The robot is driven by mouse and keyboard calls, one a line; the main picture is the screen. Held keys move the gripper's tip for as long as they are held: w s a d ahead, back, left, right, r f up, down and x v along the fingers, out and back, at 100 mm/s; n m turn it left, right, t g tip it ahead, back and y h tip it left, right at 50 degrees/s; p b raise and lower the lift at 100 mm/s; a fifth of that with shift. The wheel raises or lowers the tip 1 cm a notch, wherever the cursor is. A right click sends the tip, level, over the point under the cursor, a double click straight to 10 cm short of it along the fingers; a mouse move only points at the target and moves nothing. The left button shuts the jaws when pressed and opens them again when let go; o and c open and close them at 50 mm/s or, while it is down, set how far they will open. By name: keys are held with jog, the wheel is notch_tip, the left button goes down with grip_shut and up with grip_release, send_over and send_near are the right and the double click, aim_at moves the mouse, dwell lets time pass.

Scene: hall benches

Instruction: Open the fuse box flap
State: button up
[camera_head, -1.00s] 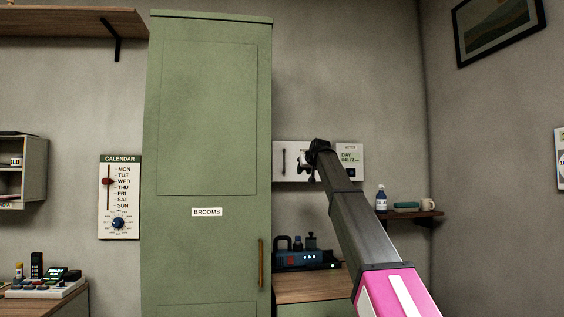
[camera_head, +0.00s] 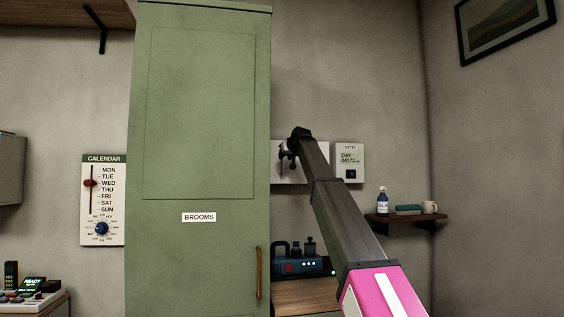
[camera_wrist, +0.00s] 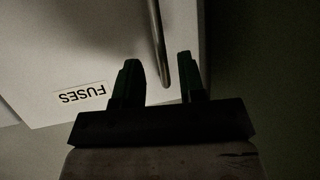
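The fuse box flap (camera_wrist: 60,50) is a pale panel with a "FUSES" label, tilted and upside down in the wrist view. Its thin bar handle (camera_wrist: 158,45) runs down between my two fingers. My gripper (camera_wrist: 165,75) is open, one dark finger on each side of the handle's end, with gaps on both sides. I cannot tell whether the fingers reach as deep as the handle. The flap looks shut.
A tall green brooms cupboard (camera_head: 200,120) stands close on the left. A meter box (camera_head: 349,163) is on the wall just to the right. Below is a bench with a blue device (camera_head: 300,264). A small shelf (camera_head: 405,217) with a bottle and mug is further right.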

aim_at(282, 171)
jog(key=x, duration=0.4)
jog(key=shift+w+a+f, duration=0.1)
jog(key=shift+w+a, duration=0.1)
jog(key=shift+w, duration=0.1)
